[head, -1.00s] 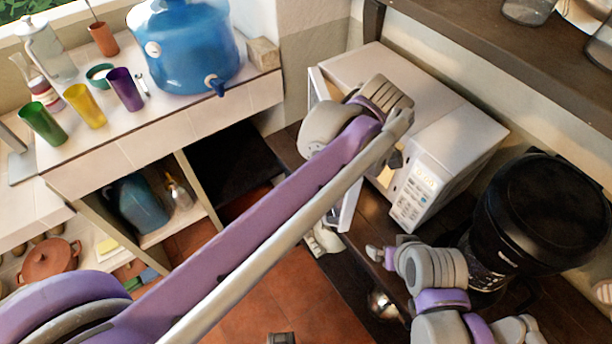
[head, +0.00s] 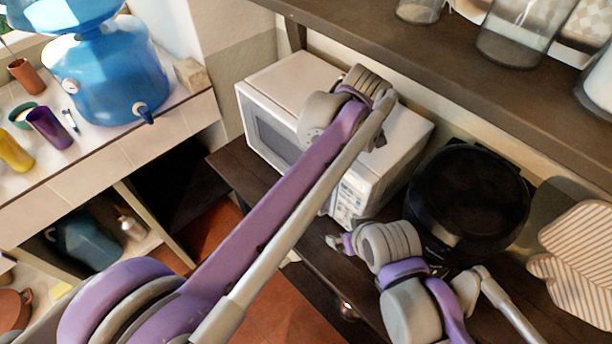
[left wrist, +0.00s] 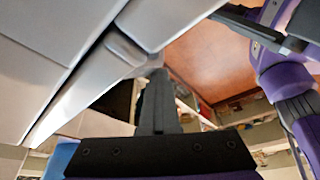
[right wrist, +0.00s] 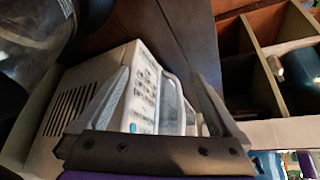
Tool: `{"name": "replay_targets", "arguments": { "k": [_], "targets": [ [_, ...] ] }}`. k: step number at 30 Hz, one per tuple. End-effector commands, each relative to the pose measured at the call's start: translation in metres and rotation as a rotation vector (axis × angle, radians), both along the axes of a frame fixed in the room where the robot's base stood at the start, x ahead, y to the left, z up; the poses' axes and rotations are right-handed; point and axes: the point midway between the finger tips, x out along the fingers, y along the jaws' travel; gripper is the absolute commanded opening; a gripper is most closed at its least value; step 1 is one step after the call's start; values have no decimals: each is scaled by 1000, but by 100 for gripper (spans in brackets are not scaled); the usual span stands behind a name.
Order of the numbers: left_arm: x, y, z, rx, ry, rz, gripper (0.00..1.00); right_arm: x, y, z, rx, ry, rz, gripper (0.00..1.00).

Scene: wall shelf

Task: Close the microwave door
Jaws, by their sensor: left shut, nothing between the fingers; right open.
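The white microwave (head: 288,82) stands on the dark counter. Its door (head: 268,132), with a dark window, lies along the front; whether it is fully flush I cannot tell. My left arm crosses in front of it and hides part of the door. My left gripper (left wrist: 155,78) is shut and empty, close to pale microwave surfaces (left wrist: 60,40) in the left wrist view; the head view hides its fingertips. My right gripper (head: 342,241) is open and empty, below the microwave's control panel (head: 349,197). In the right wrist view the panel (right wrist: 145,95) shows between its fingers (right wrist: 160,75).
A black appliance (head: 468,205) stands right of the microwave. A shelf (head: 450,60) with glass jars (head: 520,40) runs above. Striped mitts (head: 580,250) hang at the right. A blue water dispenser (head: 105,75) and cups stand on the left counter.

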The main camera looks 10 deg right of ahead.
Motion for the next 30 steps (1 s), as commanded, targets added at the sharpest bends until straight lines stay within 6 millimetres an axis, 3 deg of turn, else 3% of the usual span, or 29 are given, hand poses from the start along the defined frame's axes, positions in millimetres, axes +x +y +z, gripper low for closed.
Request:
{"name": "replay_targets", "arguments": {
  "k": [3, 16, 26, 30],
  "targets": [
    [3, -9, 0, -12, -7, -9, 0, 1, 0, 1, 0, -1, 0, 100],
    [4, -12, 2, -15, -9, -13, 0, 1, 0, 2, 0, -2, 0, 100],
    [3, -12, 2, -15, -9, -14, 0, 1, 0, 2, 0, -2, 0, 100],
    [-1, -3, 2, -15, -8, -11, 0, 0, 0, 0, 0, 0, 0, 100]
  ]
}}
